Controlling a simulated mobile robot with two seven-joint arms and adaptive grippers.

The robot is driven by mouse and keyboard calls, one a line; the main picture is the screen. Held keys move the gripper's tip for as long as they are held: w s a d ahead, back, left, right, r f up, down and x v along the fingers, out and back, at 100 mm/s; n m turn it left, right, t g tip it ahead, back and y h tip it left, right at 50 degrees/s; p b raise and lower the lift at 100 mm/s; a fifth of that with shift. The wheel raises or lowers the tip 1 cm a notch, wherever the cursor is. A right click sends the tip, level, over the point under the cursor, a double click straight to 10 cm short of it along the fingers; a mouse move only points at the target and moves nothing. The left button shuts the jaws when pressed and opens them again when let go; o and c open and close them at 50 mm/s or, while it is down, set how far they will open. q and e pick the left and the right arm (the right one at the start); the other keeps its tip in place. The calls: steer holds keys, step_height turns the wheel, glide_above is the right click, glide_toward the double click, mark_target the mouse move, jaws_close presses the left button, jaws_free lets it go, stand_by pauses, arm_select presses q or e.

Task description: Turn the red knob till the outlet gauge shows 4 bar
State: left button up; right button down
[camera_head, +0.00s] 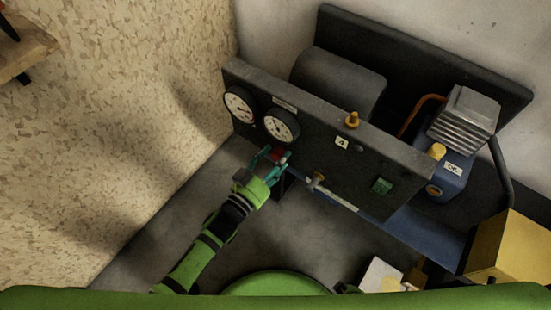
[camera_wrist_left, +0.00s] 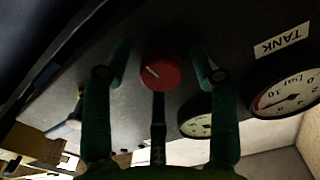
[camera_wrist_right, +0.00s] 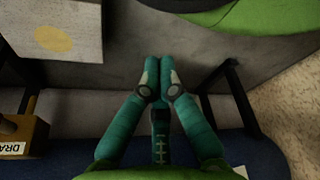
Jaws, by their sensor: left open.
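The red knob (camera_head: 281,155) sits low on the dark panel (camera_head: 330,155), below the two round gauges. In the left wrist view the knob (camera_wrist_left: 160,72) is between the fingertips, with a white pointer line on its face. My left gripper (camera_head: 271,157) is open, its fingers (camera_wrist_left: 160,65) on either side of the knob with gaps visible. A left gauge (camera_head: 239,104) and a right gauge (camera_head: 281,126) have white dials; their readings are too small to tell. A TANK label (camera_wrist_left: 281,42) is beside one gauge (camera_wrist_left: 287,95). My right gripper (camera_wrist_right: 161,75) is shut and empty.
A pump (camera_head: 452,165) stands behind. A yellow box (camera_head: 512,247) and a white box (camera_head: 382,273) are at lower right.

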arm_select(q)
steer(key=c, duration=1.1)
steer(key=shift+c, duration=0.2)
arm_select(e)
steer(key=shift+w+a, duration=0.25)
steer(key=shift+w, duration=0.05)
steer(key=shift+s+r, duration=0.1)
